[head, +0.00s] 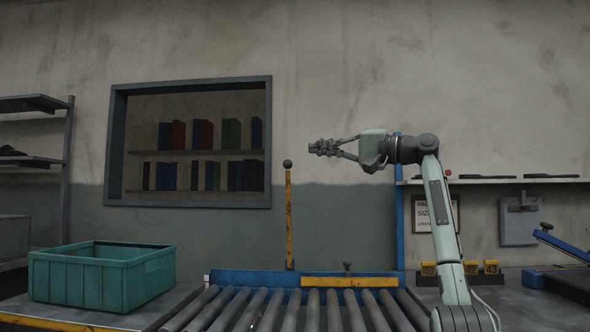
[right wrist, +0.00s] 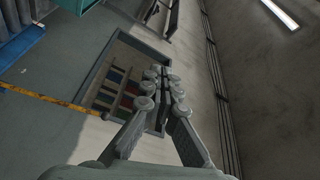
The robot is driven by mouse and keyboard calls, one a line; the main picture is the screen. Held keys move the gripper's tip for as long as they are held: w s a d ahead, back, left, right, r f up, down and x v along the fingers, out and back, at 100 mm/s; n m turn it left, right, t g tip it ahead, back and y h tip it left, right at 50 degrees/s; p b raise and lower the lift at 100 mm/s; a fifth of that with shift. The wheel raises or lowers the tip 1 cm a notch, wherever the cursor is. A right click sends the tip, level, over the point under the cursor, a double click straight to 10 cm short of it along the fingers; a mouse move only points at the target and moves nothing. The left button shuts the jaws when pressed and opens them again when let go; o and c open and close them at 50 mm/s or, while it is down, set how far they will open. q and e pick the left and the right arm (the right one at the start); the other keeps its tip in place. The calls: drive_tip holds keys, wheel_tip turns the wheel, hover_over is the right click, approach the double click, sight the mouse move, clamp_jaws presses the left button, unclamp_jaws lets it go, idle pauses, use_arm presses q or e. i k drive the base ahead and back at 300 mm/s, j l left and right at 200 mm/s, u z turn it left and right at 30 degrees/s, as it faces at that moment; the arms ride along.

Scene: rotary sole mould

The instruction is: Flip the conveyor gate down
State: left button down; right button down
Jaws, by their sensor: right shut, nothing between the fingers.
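An upright yellow bar with a dark ball on top (head: 288,215) stands at the back of the roller conveyor (head: 290,312). It also shows in the right wrist view as a yellow bar (right wrist: 50,101) at the left. A flat yellow plate (head: 350,282) with a small dark knob lies along the conveyor's blue back edge. I cannot tell for sure which of these is the gate. My right gripper (head: 322,147) is shut and empty, pointing left, higher than the ball and to its right in the picture. It also shows in the right wrist view (right wrist: 163,84). My left gripper is not in view.
A teal crate (head: 102,275) stands left of the conveyor. A blue post (head: 400,220) and a shelf (head: 500,181) are at the right. Yellow number tags (head: 471,267) stand beneath. A window recess (head: 190,142) with coloured items is behind. The air above the rollers looks clear.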

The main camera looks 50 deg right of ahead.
sight(288, 164)
drive_tip(key=i+l, duration=0.2)
drive_tip(key=l, duration=0.2)
drive_tip(key=i+l, duration=0.45)
drive_tip(key=l, duration=0.3)
drive_tip(key=i+l, duration=0.45)
drive_tip(key=l, duration=0.3)
